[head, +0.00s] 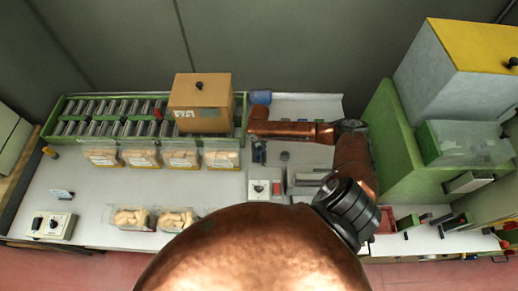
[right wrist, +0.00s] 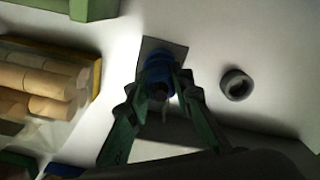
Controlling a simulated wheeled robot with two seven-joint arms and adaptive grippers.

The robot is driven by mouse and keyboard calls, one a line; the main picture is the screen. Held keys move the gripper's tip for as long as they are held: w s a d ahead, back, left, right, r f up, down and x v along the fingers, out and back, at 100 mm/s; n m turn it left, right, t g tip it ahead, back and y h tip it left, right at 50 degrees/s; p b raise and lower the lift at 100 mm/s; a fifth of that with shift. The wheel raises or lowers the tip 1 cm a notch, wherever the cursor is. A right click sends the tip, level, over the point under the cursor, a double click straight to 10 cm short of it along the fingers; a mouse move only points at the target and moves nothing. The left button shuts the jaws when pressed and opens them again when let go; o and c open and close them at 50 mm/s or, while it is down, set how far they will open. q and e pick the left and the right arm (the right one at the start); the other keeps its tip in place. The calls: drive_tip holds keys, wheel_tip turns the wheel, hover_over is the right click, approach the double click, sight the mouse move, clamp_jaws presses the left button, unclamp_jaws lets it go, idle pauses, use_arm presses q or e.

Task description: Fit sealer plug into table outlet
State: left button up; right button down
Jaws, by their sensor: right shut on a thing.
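The blue sealer plug (right wrist: 158,66) is between the green fingers of my right gripper (right wrist: 162,92), which is shut on it. The plug is over a dark square plate (right wrist: 176,46) on the white table, which looks like the table outlet. Fingers and plug hide the middle of the plate, so I cannot tell whether the plug is in it. In the head view my right gripper (head: 259,152) points down at the table, small and dark. My left gripper is not in view.
A grey ring-shaped piece (right wrist: 236,84) lies right of the plug. Clear bins of corks (head: 221,156) stand to the left, under a green rack (head: 62,108) with a brown box (head: 200,95). A white switch box (head: 259,190) is near the gripper.

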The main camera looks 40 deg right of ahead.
drive_tip(key=shift+f+b, duration=0.3)
drive_tip(key=shift+f, duration=0.25)
drive_tip(key=c, duration=1.6)
unclamp_jaws()
wheel_tip(320, 180, up, 12)
drive_tip(key=shift+r, duration=0.1)
